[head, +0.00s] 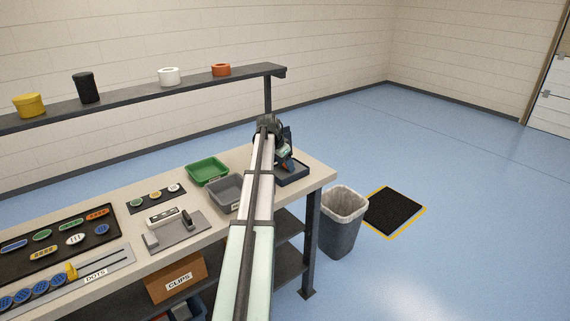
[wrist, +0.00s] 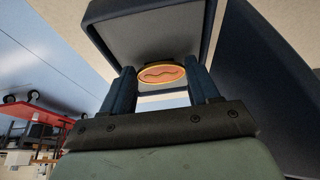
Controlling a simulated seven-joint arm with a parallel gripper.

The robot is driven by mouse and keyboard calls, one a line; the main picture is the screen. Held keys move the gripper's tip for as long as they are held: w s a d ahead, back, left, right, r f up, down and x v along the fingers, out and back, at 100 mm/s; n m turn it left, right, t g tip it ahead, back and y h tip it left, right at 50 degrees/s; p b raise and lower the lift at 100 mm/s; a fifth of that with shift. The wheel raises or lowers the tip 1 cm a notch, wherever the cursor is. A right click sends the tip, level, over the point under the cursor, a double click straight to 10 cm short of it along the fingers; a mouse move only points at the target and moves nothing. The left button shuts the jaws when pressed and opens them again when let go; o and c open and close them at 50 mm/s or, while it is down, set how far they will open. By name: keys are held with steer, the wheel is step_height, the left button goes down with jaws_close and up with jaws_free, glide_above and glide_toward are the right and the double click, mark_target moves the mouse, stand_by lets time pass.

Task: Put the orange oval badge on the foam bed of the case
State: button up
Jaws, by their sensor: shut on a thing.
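My gripper (wrist: 162,82) is shut on an orange oval badge (wrist: 160,74) with a gold rim and a dark wavy mark, held between the fingertips. In the wrist view the dark blue case (wrist: 98,38) is just beyond the badge, its grey foam bed (wrist: 150,28) facing it. A gap appears to separate badge and foam, but its size is unclear. In the head view my gripper (head: 284,157) is over the case (head: 295,181) at the right end of the bench; my arm hides part of it and the held badge.
A grey bin (head: 224,194) and a green bin (head: 207,171) stand left of the case. A black mat (head: 62,252) holds several oval badges, including another orange one (head: 97,214). A shelf (head: 150,92) runs behind. A waste bin (head: 340,230) stands off the bench's right end.

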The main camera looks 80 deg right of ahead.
steer(key=shift+f, duration=0.1)
steer(key=o, duration=0.7)
steer(key=shift+o, duration=0.2)
steer(key=v, duration=1.2)
